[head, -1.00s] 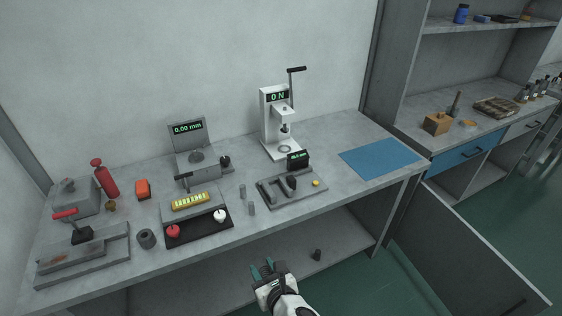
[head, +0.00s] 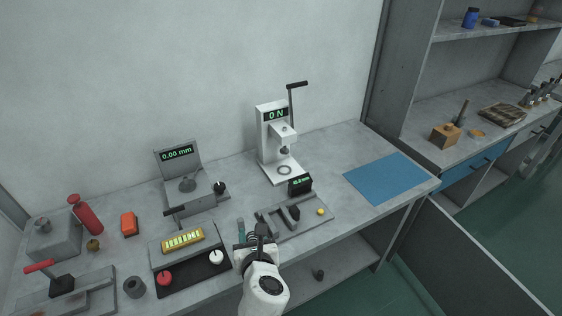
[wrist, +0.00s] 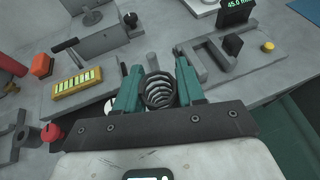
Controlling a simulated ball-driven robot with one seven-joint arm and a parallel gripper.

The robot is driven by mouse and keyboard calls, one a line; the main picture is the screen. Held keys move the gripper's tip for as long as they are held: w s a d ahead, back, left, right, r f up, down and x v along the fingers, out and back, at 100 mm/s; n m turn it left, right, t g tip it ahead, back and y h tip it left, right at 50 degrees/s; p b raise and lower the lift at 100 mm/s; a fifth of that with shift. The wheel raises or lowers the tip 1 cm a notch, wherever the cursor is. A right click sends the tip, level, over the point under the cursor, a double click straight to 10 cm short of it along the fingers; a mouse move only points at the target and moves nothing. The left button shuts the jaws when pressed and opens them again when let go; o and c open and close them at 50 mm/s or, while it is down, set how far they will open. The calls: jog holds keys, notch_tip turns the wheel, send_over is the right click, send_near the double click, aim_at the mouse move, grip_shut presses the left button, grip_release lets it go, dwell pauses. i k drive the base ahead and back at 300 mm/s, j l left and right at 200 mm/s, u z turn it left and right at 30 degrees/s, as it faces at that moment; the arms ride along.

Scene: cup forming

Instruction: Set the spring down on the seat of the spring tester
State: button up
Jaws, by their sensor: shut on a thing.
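The spring (wrist: 160,90) is a dark coil, seen between the green fingers of my gripper (wrist: 158,76) in the wrist view. My gripper is shut on it. In the head view my gripper (head: 251,232) is over the front edge of the bench, and the spring is hard to make out there. The spring tester (head: 271,135) is a white press with a "0 N" display and a black lever, at the back of the bench. Its ring-shaped seat (head: 284,170) is empty, behind and right of my gripper. Only a bit of its white base shows in the wrist view.
A grey gauge fixture (head: 290,222) with a dark display and yellow button lies between my gripper and the tester. A black tray (head: 195,278) with red and white knobs is left. A grey dial station (head: 187,180) stands behind. A blue mat (head: 390,179) is clear.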

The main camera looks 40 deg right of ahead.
aim_at(285, 170)
jog(key=i+l, duration=0.8)
jog(key=i, duration=0.05)
